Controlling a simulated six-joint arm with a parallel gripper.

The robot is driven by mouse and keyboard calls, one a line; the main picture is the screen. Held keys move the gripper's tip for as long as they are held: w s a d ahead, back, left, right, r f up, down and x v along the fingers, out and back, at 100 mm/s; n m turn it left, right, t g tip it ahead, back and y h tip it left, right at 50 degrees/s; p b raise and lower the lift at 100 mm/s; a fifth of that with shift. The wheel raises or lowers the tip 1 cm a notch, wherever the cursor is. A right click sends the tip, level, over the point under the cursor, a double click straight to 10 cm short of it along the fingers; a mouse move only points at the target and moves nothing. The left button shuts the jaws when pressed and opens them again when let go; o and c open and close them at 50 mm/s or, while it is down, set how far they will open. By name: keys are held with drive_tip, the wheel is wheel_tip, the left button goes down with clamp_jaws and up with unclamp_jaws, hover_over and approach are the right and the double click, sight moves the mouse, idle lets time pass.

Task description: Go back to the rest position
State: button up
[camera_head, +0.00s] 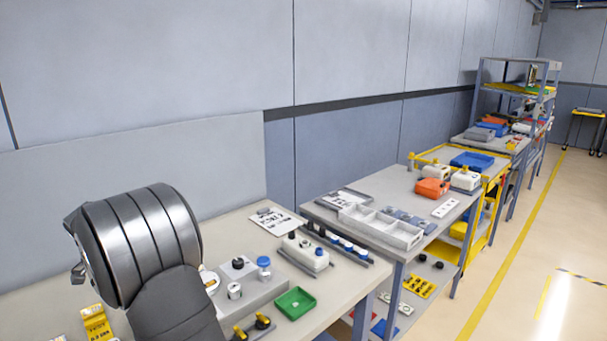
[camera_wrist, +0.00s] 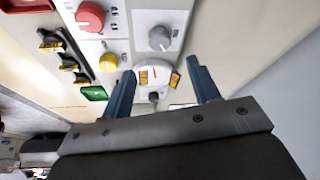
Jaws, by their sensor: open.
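My gripper (camera_wrist: 162,92) shows in the wrist view with its two blue-grey fingers spread apart and nothing between them. Beyond the fingers is a light panel with a round white dial plate (camera_wrist: 158,76) that carries orange labels and a small dark knob. A grey knob (camera_wrist: 160,38), a red knob (camera_wrist: 91,17) and a yellow knob (camera_wrist: 108,62) stand on the same panel. In the head view my arm fills the lower left and hides part of the bench; the gripper's fingers do not show there.
A second table with a white compartment tray (camera_head: 381,228) stands farther right. The floor at right is clear.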

drive_tip(key=x, duration=0.9)
drive_tip(key=shift+d+f, duration=0.1)
drive_tip(key=shift+f, duration=0.2)
drive_tip(key=v, duration=1.7)
drive_tip(key=x, duration=1.7)
drive_tip(key=shift+w+f, duration=0.1)
drive_tip(key=shift+f, duration=0.05)
drive_tip(key=shift+d+n+y, duration=0.1)
drive_tip(key=shift+n+y, duration=0.2)
drive_tip(key=shift+n, duration=0.6)
drive_tip(key=n+y, duration=0.1)
drive_tip(key=n, duration=0.2)
drive_tip(key=shift+d+n, duration=0.1)
drive_tip(key=shift+n, duration=0.2)
drive_tip(key=shift+d+n+y, duration=0.1)
drive_tip(key=shift+n+y, duration=0.65)
drive_tip(key=shift+n, duration=0.9)
drive_tip(key=shift+d+n+y, duration=0.1)
drive_tip(key=shift+n+y, duration=0.65)
drive_tip(key=shift+n, duration=0.9)
drive_tip(key=shift+v, duration=0.85)
